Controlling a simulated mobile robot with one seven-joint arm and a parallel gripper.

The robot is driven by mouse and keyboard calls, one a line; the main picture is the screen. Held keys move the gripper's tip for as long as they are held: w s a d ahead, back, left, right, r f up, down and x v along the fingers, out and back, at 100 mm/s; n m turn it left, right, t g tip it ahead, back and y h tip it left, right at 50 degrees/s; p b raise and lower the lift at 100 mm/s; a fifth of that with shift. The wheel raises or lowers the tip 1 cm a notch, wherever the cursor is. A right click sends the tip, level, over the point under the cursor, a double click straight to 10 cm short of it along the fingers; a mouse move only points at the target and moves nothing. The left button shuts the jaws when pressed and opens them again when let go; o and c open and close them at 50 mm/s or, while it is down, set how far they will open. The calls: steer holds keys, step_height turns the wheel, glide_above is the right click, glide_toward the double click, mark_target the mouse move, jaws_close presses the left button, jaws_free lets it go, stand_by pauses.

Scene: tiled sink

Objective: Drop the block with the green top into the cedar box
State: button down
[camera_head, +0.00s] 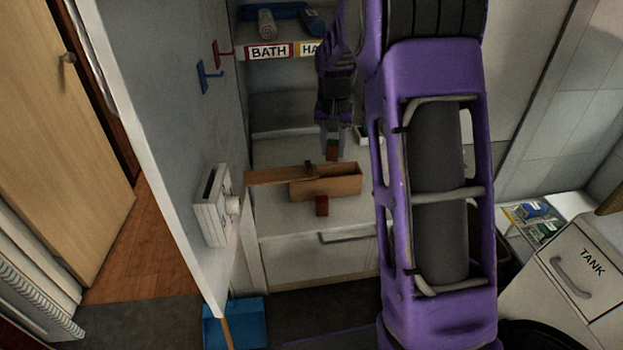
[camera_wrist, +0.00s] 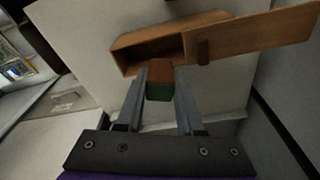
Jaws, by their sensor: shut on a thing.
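My gripper (camera_head: 332,148) is shut on a small block (camera_wrist: 159,80), with one finger on each side. In the wrist view the block shows a green face and a reddish-brown face. The cedar box (camera_head: 340,187) stands on the white counter, just in front of my gripper in the head view. Its wooden lid (camera_head: 270,175), with a small knob (camera_wrist: 203,51), lies askew over the box's left part and juts out left. The right part of the box is open. The held block is beside the opening in the wrist view; its exact height is unclear.
A reddish block (camera_head: 321,206) stands on the counter (camera_head: 285,217) in front of the box. A shelf with a BATH sign (camera_head: 268,52) and rolled items is above. An open cabinet door (camera_head: 205,150) borders the left. A TANK unit (camera_head: 575,265) stands right.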

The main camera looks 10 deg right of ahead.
mark_target(332, 160)
step_height(332, 160, down, 5)
steer(key=b, duration=0.3)
steer(key=shift+f, duration=0.2)
steer(key=shift+c, duration=2.3)
jaws_free()
steer(key=shift+r, duration=0.2)
step_height(332, 160, up, 17)
steer(key=s+a+p, duration=0.1)
steer(key=s, duration=0.1)
steer(key=shift+s+p, duration=0.25)
steer(key=shift+p, duration=0.1)
